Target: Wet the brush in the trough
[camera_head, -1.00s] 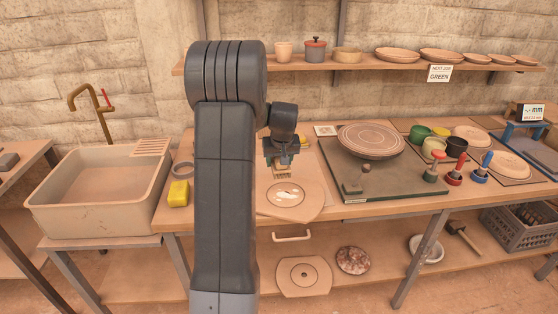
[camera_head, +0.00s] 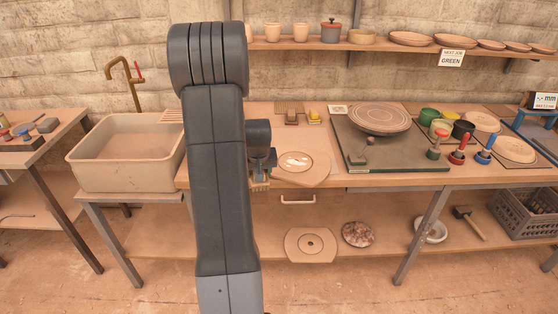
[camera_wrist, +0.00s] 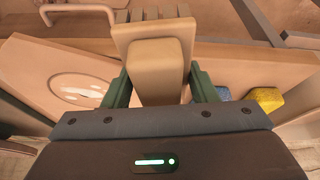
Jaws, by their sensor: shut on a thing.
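My gripper (camera_head: 262,168) is shut on a brush, partly hidden by my arm in the head view. In the wrist view the brush (camera_wrist: 155,68) is a pale wooden block with a bristled end pointing away, between the green fingers of my gripper (camera_wrist: 158,90). In the head view the bristles (camera_head: 260,186) hang down near the bench's front edge. The trough, a beige basin (camera_head: 85,160) with a brass tap, stands left of the bench. The brush is apart from it, to its right. I cannot tell how much water is in it.
The bench (camera_head: 420,178) holds a board with a white-patched disc (camera_head: 296,161), a turntable (camera_head: 380,119), pots and stamps. Yellow (camera_wrist: 265,98) and blue (camera_wrist: 241,108) items show in the wrist view. A lower shelf (camera_head: 400,213) runs under the bench. Open floor lies in front.

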